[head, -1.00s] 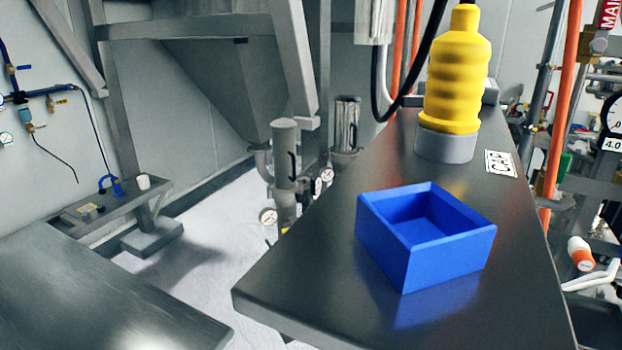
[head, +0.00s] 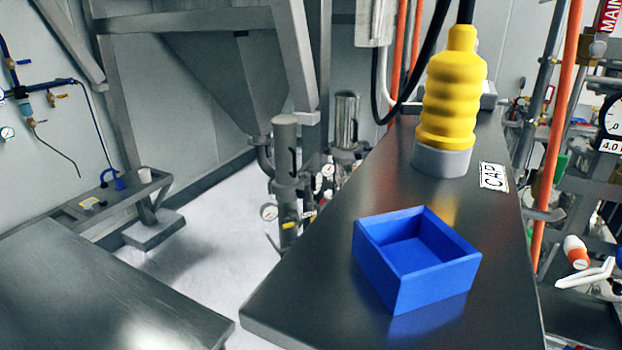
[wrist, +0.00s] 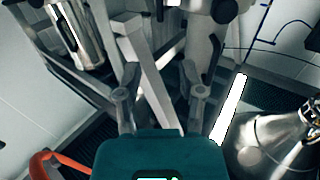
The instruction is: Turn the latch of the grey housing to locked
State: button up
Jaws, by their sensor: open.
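A yellow ribbed plug (head: 450,90) with a black cable stands upright on a grey round base (head: 441,158) on the dark bench (head: 330,290) in the head view. A grey boxy part (head: 489,95) shows partly behind the plug. I cannot tell which grey part is the housing, and no latch can be made out. My gripper (wrist: 158,84) shows only in the wrist view, open, with its two fingers apart and nothing seen between them. It faces metal framework, away from any clearly seen housing.
An open blue box (head: 415,258) stands at the near part of the bench, with a CAP label (head: 494,177) beyond it. Another metal table (head: 95,295) is at left. Pipes and gauges crowd the right. White floor (head: 205,245) lies between the tables.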

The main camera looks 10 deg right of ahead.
aim_at(315, 178)
jog(key=x, duration=1.3)
jog(key=shift+w+a, duration=0.15)
jog(key=shift+w, duration=0.2)
grip_shut()
